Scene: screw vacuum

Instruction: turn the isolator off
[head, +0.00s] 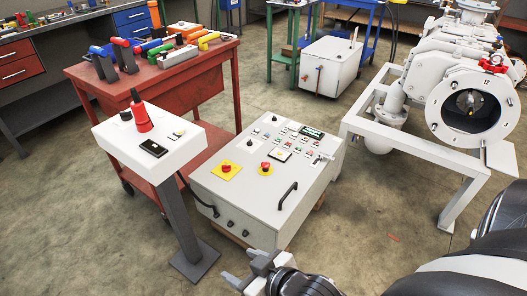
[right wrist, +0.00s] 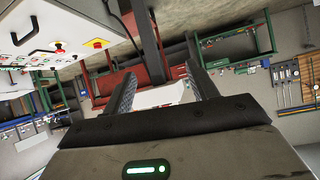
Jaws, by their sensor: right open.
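A pale grey control cabinet (head: 255,205) stands on the floor in the middle of the head view. I cannot tell for certain which control is the isolator. The cabinet also shows upper left in the right wrist view (right wrist: 55,20). My right gripper (head: 246,271) is open and empty, apart from the cabinet's front at the bottom of the head view. Its two fingers are spread in the right wrist view (right wrist: 162,88). My left gripper is out of view.
A pedestal box (head: 165,150) with a red handle (head: 141,118) stands left of the cabinet. Behind it is a red cart (head: 200,90) with tools. A white-framed machine (head: 410,150) stands right. The cabinet has a black handle (head: 287,196).

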